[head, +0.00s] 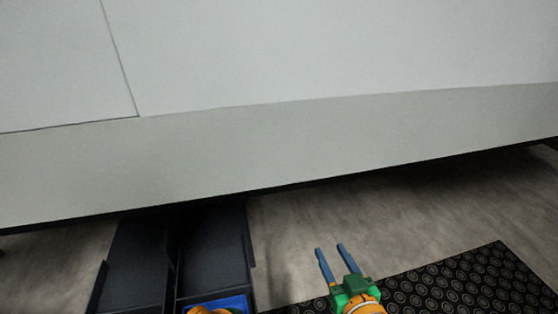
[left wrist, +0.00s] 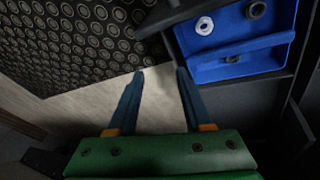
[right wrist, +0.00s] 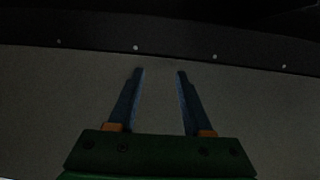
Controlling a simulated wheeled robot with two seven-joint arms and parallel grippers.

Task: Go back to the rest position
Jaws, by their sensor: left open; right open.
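My right gripper (head: 332,250) is open and empty at the bottom centre of the head view, above the floor and left of the dark mat. In the right wrist view its blue fingers (right wrist: 160,72) stand apart before a plain grey surface, with nothing between them. My left gripper (left wrist: 158,72) is open in the left wrist view, its fingers apart and empty over the floor. In the head view only a bit of orange and green from my left arm shows at the bottom edge; its fingers are hidden there.
A large pale grey panel (head: 300,140) fills the upper head view. Dark bins (head: 210,250) stand below it at left. A blue tray (left wrist: 235,35) holds a white ring (left wrist: 204,25) and a dark ring (left wrist: 256,10). A studded black mat (head: 450,280) lies on the floor.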

